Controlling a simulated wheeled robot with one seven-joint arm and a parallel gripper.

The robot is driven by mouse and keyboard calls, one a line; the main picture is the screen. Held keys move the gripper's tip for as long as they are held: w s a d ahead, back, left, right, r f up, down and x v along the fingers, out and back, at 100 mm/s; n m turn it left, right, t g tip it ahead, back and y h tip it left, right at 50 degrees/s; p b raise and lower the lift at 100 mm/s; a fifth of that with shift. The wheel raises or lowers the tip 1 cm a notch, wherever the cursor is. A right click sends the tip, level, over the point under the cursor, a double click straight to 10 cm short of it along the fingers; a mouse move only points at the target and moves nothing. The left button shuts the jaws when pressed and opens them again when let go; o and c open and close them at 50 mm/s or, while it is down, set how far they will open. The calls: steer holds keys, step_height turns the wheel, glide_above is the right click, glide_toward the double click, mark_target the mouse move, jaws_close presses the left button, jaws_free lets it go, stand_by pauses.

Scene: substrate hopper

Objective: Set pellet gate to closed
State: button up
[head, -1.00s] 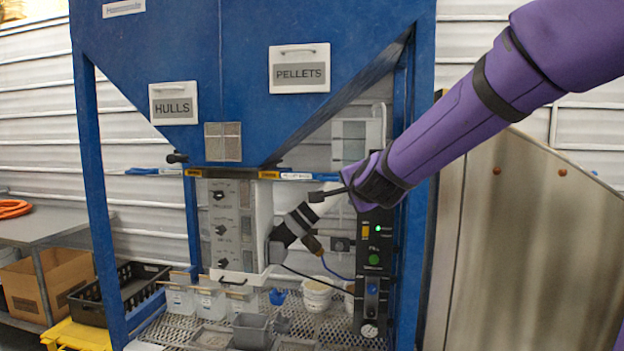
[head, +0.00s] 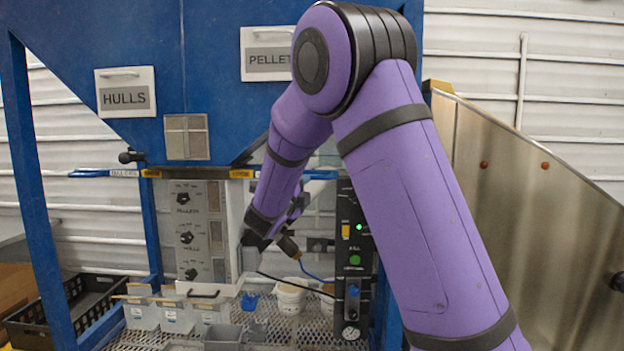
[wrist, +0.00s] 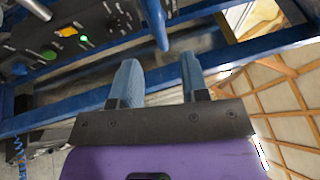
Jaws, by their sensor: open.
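The blue hopper (head: 70,45) carries a PELLETS sign (head: 262,60), partly covered by my arm in the head view. Below it, a yellow tag (head: 240,173) and a blue bar (head: 322,174) show at the pellet outlet; the gate's handle is hidden behind my arm or cannot be made out. In the wrist view my gripper (wrist: 158,60) is open, its two light blue fingers apart with nothing between them. A blue rod (wrist: 157,25) with a rounded free end points down just beyond the fingertips; I cannot tell if it is the gate handle.
A knob panel (head: 200,230) stands left of my arm. A dark control box (head: 352,245) with a green light is to the right; it also shows in the wrist view (wrist: 50,40). White tubs (head: 290,297) and bins stand on the mesh shelf. A metal panel (head: 520,200) is at right.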

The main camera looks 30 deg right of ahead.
mark_target(315, 178)
steer(key=x, duration=0.8)
steer(key=shift+w+d, duration=0.1)
steer(key=shift+d, duration=0.05)
steer(key=shift+c, duration=0.2)
jaws_close()
